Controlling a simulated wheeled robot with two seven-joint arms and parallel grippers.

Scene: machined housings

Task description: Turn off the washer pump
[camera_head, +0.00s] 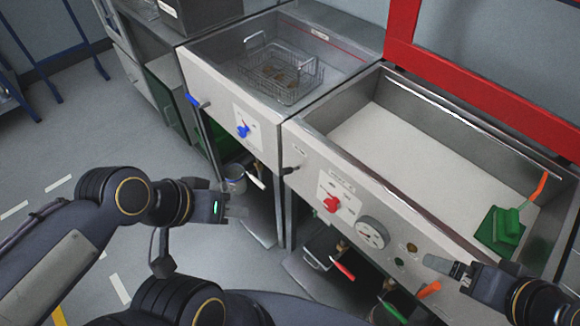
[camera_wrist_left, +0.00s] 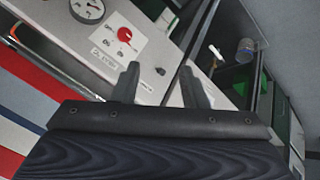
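A red knob (camera_head: 331,204) sits on a white plate on the front panel of the right basin (camera_head: 300,130). It also shows in the left wrist view (camera_wrist_left: 125,34), beyond my left fingers. A blue knob (camera_head: 242,131) sits on a similar plate on the left basin's panel. The labels are too small to read, so I cannot tell which knob is the washer pump's. My left gripper (camera_head: 238,205) is in front of the panels, apart from both knobs; its fingers (camera_wrist_left: 160,88) are open and empty. My right gripper (camera_head: 440,265) is near the right panel's lower end; its opening is unclear.
A round gauge (camera_head: 372,232) is right of the red knob. A wire basket (camera_head: 280,72) is in the left basin. A small bucket (camera_head: 235,178) stands below. A red frame (camera_head: 480,87) rises behind. Open floor lies left.

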